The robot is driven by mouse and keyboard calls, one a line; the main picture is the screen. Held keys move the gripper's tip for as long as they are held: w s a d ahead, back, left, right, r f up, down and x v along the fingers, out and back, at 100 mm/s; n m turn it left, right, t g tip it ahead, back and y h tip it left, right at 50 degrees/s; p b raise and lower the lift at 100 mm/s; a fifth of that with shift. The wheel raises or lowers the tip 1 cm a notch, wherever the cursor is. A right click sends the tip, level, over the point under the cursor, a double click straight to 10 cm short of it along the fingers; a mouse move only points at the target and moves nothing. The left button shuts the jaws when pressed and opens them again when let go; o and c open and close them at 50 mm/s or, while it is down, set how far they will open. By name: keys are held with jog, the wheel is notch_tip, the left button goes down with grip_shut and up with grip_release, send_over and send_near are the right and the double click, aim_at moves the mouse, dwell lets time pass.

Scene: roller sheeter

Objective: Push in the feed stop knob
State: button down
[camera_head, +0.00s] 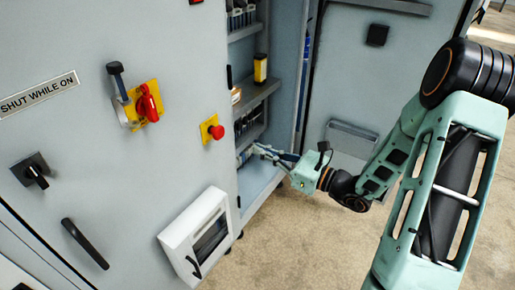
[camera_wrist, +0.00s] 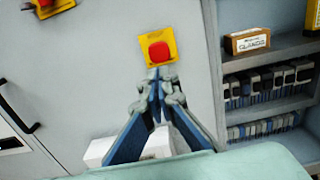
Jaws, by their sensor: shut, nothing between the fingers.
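A red round knob (camera_head: 216,132) sits on a small yellow plate on the grey cabinet door, close to the door's right edge. It also shows in the wrist view (camera_wrist: 159,51), above the middle, and no label on it can be read. My gripper (camera_head: 256,148) is shut and empty, to the right of the knob and slightly lower in the head view. In the wrist view my gripper (camera_wrist: 155,77) has its fingertips together just below the yellow plate and pointing towards it. They look apart from the knob; the exact gap in depth cannot be told.
A red rotary switch (camera_head: 148,103) on a larger yellow plate is left of the knob. A white box (camera_head: 197,240) juts from the door below. Right of the door edge are open shelves (camera_head: 260,92) with small boxes and electrical parts. A black handle (camera_head: 85,244) is lower left.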

aim_at(221, 131)
jog(key=x, duration=1.1)
jog(key=shift+w+a, duration=0.15)
jog(key=shift+a, duration=0.05)
jog(key=shift+w+a, duration=0.25)
jog(key=shift+a, duration=0.1)
jog(key=shift+w+a+b, duration=0.3)
jog(key=shift+a, duration=0.05)
jog(key=shift+r, duration=0.25)
